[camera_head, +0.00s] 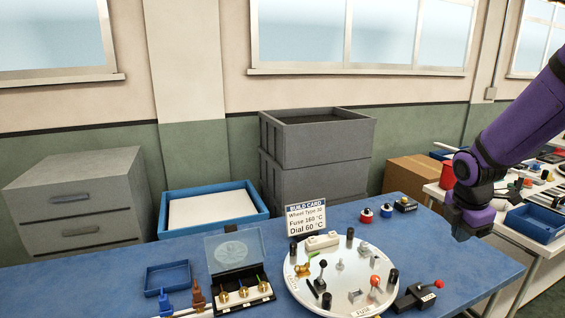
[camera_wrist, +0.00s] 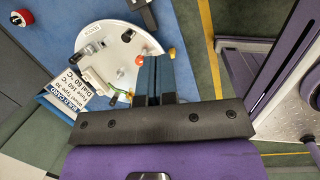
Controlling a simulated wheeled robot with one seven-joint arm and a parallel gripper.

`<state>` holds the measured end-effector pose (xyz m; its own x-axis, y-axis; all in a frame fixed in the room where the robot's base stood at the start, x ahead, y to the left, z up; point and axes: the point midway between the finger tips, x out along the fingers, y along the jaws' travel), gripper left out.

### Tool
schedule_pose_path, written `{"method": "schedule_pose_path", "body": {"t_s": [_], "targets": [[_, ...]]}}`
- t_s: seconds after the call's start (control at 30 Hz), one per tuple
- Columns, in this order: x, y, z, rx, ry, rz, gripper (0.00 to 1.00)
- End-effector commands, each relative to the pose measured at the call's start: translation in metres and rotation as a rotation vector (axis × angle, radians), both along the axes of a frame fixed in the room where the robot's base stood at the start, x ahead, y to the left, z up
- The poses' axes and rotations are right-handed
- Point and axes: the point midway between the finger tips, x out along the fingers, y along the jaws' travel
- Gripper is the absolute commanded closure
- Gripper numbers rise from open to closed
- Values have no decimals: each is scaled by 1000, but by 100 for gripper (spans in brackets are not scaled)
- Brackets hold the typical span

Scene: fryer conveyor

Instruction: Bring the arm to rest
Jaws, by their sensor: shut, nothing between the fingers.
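My purple arm (camera_head: 520,125) reaches in from the right in the head view, bent downward at the wrist. My gripper (camera_head: 462,234) hangs pointing down above the right end of the blue table (camera_head: 455,262), clear of the things on it. In the wrist view my gripper (camera_wrist: 155,62) has its two dark fingers side by side, shut and empty. The round white board (camera_wrist: 112,42) with its small parts lies beyond the fingertips there. It also shows in the head view as a white disc (camera_head: 297,285) left of my gripper.
A black lever box with a red knob (camera_head: 416,297) and red and blue buttons (camera_head: 366,215) stand near the board. A build card (camera_head: 306,218) stands behind it. A cluttered side bench with a blue tray (camera_head: 535,222) is close right of my gripper. Grey crates (camera_head: 315,145) stand behind.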

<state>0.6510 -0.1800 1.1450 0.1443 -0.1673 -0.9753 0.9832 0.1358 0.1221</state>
Motion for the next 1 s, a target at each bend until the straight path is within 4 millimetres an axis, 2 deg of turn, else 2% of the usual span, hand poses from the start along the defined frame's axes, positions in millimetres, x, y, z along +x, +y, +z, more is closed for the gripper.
{"method": "schedule_pose_path", "body": {"t_s": [0.03, 0.2, 0.5, 0.7, 1.0], "targets": [[-7, 8, 16, -7, -27, -70, 100], [-35, 28, 57, 11, -118, -339, 100], [-95, 65, 117, 135, -290, -803, 100], [-140, 85, 146, 286, -376, -1102, 100], [-203, 107, 169, 549, -398, -1480, 100]]}}
